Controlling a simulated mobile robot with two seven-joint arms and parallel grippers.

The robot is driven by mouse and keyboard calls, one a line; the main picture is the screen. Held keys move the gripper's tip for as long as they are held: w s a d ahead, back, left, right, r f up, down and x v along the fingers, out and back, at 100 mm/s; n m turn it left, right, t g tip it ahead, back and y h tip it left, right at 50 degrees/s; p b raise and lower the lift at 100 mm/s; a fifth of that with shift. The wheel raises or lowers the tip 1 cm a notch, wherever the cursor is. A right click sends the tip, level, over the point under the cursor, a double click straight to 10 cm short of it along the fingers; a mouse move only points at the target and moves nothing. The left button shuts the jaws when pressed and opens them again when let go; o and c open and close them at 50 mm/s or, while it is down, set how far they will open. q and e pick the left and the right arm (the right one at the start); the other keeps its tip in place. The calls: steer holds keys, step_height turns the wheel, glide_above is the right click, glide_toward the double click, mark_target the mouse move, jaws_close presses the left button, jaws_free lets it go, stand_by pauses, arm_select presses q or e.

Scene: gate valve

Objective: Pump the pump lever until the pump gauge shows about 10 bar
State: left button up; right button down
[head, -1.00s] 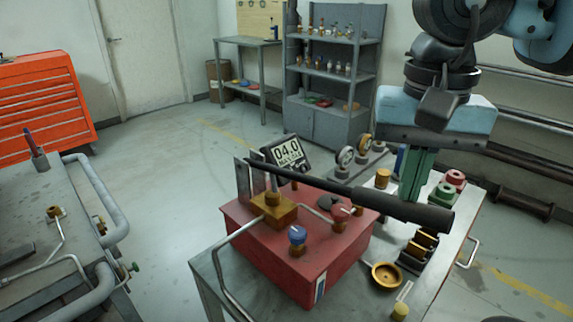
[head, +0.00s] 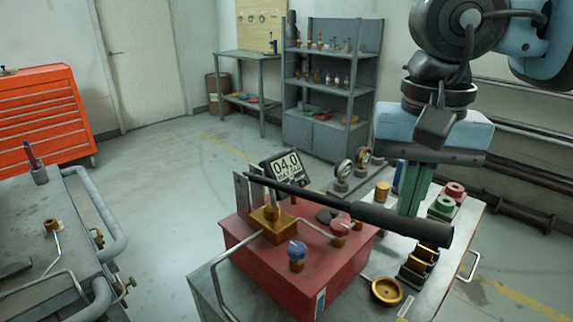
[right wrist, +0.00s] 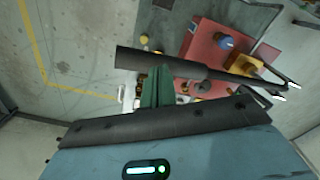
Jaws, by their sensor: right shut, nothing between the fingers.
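The pump lever (head: 395,220) is a long black bar with a thick grip. It slopes down to the right from its bracket above a red pump box (head: 300,282). The grip also shows in the right wrist view (right wrist: 146,60). My right gripper (head: 411,203) has green fingers, shut and empty, pointing down at the lever's grip. The fingers also show in the right wrist view (right wrist: 157,88). Whether they touch the grip I cannot tell. My left gripper is out of view.
The pump box stands on a grey bench (head: 452,213). A blue knob (head: 297,250) and a red knob (head: 340,222) sit on it. A piped bench is at left. Open floor (head: 165,200) lies between.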

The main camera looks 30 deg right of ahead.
steer(key=shift+f, duration=0.1)
steer(key=shift+f+b, duration=0.35)
steer(key=shift+f, duration=0.05)
step_height(320, 180, down, 12)
steer(key=b, duration=0.8)
steer(key=shift+r+b, duration=0.2)
steer(key=shift+b, duration=0.1)
steer(key=shift+r, duration=0.1)
step_height(320, 180, up, 12)
steer(key=p, duration=0.9)
steer(key=shift+r, duration=0.25)
steer(key=shift+f, duration=0.15)
